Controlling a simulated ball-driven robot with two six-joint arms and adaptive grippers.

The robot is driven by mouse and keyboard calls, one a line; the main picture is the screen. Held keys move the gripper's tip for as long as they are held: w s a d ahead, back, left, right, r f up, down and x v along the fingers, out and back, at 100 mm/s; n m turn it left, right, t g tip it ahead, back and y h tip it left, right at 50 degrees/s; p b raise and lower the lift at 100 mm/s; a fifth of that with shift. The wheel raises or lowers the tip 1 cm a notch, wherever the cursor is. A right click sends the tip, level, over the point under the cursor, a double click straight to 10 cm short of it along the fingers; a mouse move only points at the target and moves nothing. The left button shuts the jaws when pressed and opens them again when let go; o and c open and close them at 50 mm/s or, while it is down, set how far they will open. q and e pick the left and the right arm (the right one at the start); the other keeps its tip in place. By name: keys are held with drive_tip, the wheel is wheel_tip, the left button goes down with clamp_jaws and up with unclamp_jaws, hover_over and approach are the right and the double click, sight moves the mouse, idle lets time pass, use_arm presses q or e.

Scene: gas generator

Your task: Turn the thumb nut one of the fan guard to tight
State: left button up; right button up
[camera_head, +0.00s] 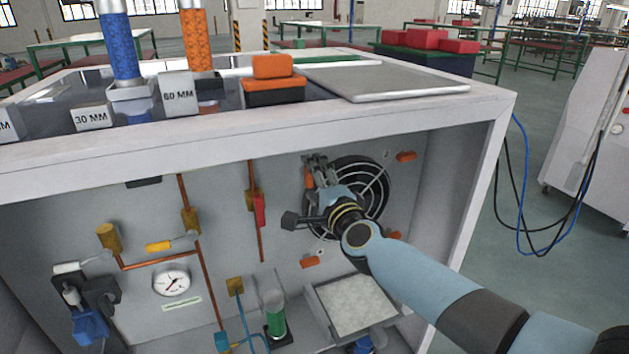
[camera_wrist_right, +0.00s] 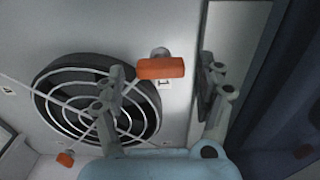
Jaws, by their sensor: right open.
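The fan guard (camera_head: 372,190), a round wire grille over a dark opening, is on the cabinet's back panel; it also shows in the right wrist view (camera_wrist_right: 75,105). An orange thumb nut (camera_wrist_right: 160,68) on a grey stem, beside a small label, lies between the finger lines of my right gripper (camera_wrist_right: 165,76) in the wrist view. In the head view this nut (camera_head: 308,178) is at the guard's upper left, partly hidden by my right gripper (camera_head: 306,194). The fingers are open and spread on both sides of it; I see no clear contact. My left gripper is not in view.
Other orange nuts sit at the guard's upper right (camera_head: 406,156) and lower left (camera_head: 310,262). The cabinet top (camera_head: 240,135) overhangs the panel. Copper pipes (camera_head: 183,195), a gauge (camera_head: 171,281) and a tray (camera_head: 352,305) are nearby.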

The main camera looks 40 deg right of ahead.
drive_tip(key=v, duration=1.2)
